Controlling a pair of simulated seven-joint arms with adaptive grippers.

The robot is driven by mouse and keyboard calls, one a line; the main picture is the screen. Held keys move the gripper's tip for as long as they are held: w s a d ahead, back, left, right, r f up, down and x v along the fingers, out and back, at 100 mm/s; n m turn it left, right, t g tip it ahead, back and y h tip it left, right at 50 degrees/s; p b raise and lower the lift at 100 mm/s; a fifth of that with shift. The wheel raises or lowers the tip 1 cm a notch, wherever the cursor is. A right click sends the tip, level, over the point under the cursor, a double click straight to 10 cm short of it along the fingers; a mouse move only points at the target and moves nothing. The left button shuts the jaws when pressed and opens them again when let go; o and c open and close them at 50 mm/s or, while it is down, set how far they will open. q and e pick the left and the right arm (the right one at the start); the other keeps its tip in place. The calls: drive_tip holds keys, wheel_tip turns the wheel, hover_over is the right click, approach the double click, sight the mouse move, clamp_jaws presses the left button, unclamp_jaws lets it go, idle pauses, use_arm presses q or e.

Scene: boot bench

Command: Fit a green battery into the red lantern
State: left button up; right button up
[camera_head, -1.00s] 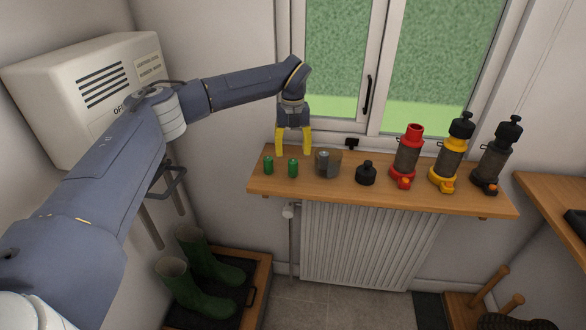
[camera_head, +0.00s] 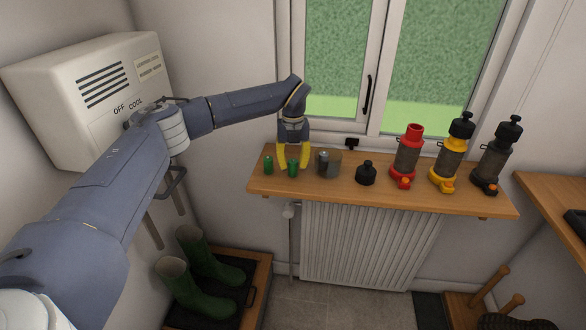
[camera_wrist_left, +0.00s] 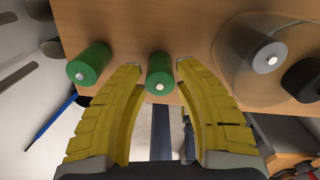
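Two green batteries stand upright at the left end of the wooden shelf: the left one (camera_head: 268,165) and the right one (camera_head: 293,168). My left gripper (camera_head: 293,167) points down over the right one, open, with its yellow fingers on either side of it. In the left wrist view this battery (camera_wrist_left: 160,76) lies between the fingertips (camera_wrist_left: 159,65), with gaps showing; the left battery (camera_wrist_left: 90,63) is outside the fingers. The red lantern (camera_head: 407,157) stands upright on the shelf with an open red top. A loose black cap (camera_head: 366,174) stands left of it. My right gripper is not visible.
A see-through round container (camera_head: 334,166) holding a grey battery (camera_head: 322,160) stands just right of the gripper. A yellow lantern (camera_head: 449,157) and a black lantern (camera_head: 494,160), both capped, stand at the right. A window is behind the shelf (camera_head: 400,197).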

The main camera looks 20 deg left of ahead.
use_arm(q)
clamp_jaws()
drive_tip(key=shift+r, duration=0.1)
